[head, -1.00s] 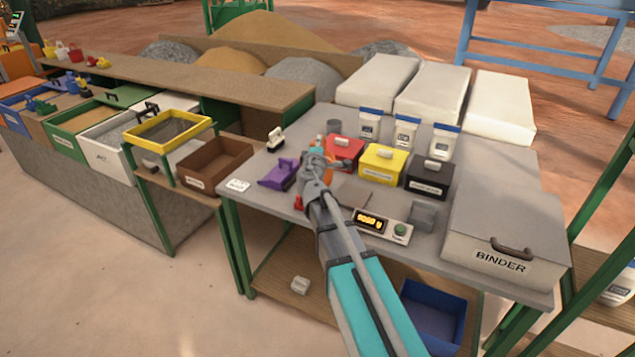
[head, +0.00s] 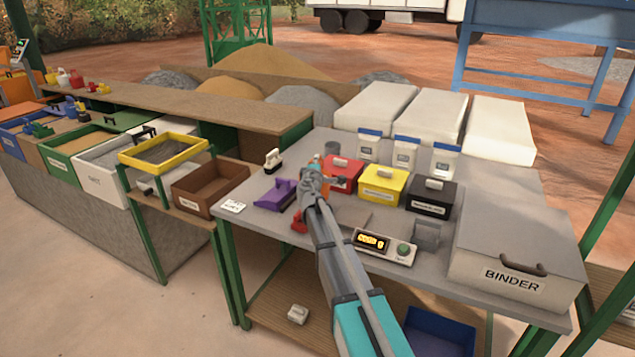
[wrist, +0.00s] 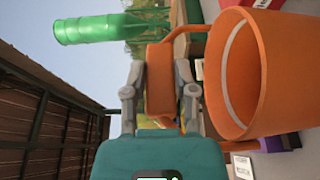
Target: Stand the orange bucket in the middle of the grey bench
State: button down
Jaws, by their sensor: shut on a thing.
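The orange bucket (wrist: 262,75) is large in the wrist view, with its open mouth facing the camera. My gripper (wrist: 160,82) is shut on the bucket's orange handle, between its two grey fingers. In the head view my gripper (head: 312,180) is over the left half of the grey bench (head: 262,222). There the bucket is mostly hidden behind my wrist, with only a little orange showing. I cannot tell whether the bucket touches the bench top.
Red (head: 342,172), yellow (head: 382,186) and black (head: 431,197) boxes stand just right of my gripper. A purple scoop (head: 275,195) lies to its left. A scale with a lit display (head: 384,246) and a BINDER box (head: 515,255) take up the right front.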

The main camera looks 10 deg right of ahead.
jog(key=shift+w+d+f+b, duration=0.1)
jog(key=shift+w+f+b, duration=0.5)
jog(key=shift+w+f, duration=0.3)
jog(key=shift+s, duration=0.1)
jog(key=shift+w+f+b, duration=0.2)
jog(key=shift+f+b, duration=0.8)
jog(key=shift+f, duration=0.05)
jog(key=shift+w+f+b, duration=0.2)
jog(key=shift+f+b, duration=0.8)
jog(key=shift+f, duration=0.15)
jog(key=shift+c, duration=2)
grip_release()
jog(key=shift+r, duration=0.2)
jog(key=v, duration=1.2)
